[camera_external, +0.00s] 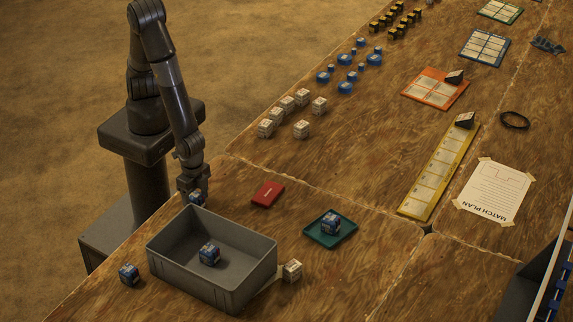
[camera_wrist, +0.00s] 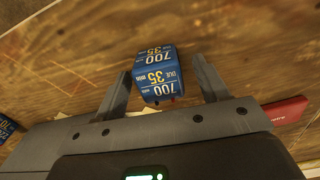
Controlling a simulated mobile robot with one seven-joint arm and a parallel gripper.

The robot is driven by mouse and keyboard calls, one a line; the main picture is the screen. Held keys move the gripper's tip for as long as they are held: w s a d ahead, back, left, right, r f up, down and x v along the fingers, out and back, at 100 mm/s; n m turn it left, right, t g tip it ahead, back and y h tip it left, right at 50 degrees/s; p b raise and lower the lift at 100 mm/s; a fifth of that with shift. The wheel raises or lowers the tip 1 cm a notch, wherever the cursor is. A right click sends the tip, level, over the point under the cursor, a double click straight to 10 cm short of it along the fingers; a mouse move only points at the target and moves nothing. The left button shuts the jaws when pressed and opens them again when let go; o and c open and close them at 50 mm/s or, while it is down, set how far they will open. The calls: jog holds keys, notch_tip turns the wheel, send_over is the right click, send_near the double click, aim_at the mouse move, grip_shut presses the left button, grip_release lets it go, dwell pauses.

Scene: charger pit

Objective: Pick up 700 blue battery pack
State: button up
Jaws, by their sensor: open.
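My gripper (camera_external: 192,184) points down at the near table's left edge, just behind the grey bin. A blue battery pack (camera_external: 196,198) is right at its fingertips, partly hidden by them. In the wrist view this blue pack (camera_wrist: 157,75), printed "700" and "35", lies between the two fingers of my open gripper (camera_wrist: 162,68). A gap shows on each side of it. Other blue packs are in the grey bin (camera_external: 209,254), on the teal tray (camera_external: 331,223) and on the table at the lower left (camera_external: 129,274); their print is too small to read.
The grey bin (camera_external: 190,269) stands close in front of my gripper. A red case (camera_external: 267,194) lies to the right, with the teal tray (camera_external: 347,237) beyond. A white pack (camera_external: 292,270) sits beside the bin. Several white packs (camera_external: 287,103) stand farther back.

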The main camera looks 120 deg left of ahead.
jog(key=shift+c, duration=0.5)
jog(key=c, duration=1.1)
jog(key=shift+r, duration=0.1)
